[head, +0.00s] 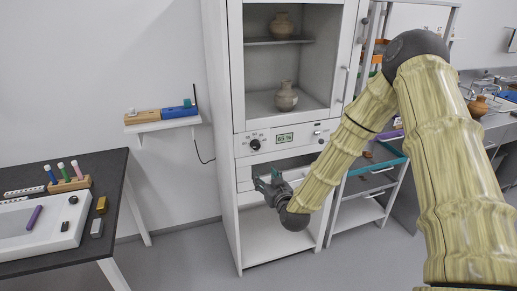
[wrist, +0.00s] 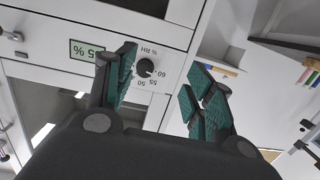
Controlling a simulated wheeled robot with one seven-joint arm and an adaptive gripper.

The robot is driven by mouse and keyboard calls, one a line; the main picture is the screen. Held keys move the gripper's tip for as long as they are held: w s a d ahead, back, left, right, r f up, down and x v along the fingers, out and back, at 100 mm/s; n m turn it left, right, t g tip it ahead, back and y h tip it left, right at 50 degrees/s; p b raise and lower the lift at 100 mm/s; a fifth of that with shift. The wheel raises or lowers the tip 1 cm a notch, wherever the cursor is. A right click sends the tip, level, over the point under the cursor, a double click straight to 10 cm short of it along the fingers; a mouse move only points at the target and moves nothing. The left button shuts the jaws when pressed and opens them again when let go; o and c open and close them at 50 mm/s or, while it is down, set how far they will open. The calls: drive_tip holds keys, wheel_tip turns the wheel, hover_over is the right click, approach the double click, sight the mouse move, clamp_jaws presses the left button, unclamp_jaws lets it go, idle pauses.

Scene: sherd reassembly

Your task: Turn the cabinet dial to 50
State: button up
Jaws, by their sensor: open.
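The cabinet dial (head: 255,144) is a small round black knob on the white front panel of the cabinet (head: 218,120). In the wrist view the dial (wrist: 145,67) appears between my finger pads, nearer the left one, with % RH and numbers such as 50, 55 and 60 printed around it. A green display (head: 285,137) right of the dial seems to read 65 %; it also shows in the wrist view (wrist: 87,51). My gripper (head: 267,180) is open and empty, below the dial in the head view. Its teal-padded fingers (wrist: 163,75) appear apart from the knob.
Clay pots (head: 285,97) stand inside the cabinet above the panel. A small wall shelf (head: 163,124) is at left. A dark table (head: 100,187) with tools stands at front left. A shelf cart (head: 365,185) and counter are right. Floor before the cabinet is clear.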

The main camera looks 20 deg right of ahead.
drive_tip(key=t, duration=0.1)
approach(257, 146)
drive_tip(key=s, duration=0.2)
drive_tip(key=w+p, duration=0.1)
drive_tip(key=w, duration=0.4)
drive_tip(key=w+p, duration=0.1)
drive_tip(key=w, duration=0.4)
drive_tip(key=shift+w+a+f, duration=0.15)
drive_tip(key=shift+w+a, duration=0.1)
drive_tip(key=shift+w, duration=0.1)
drive_tip(key=c, duration=1)
drive_tip(key=shift+d, duration=0.1)
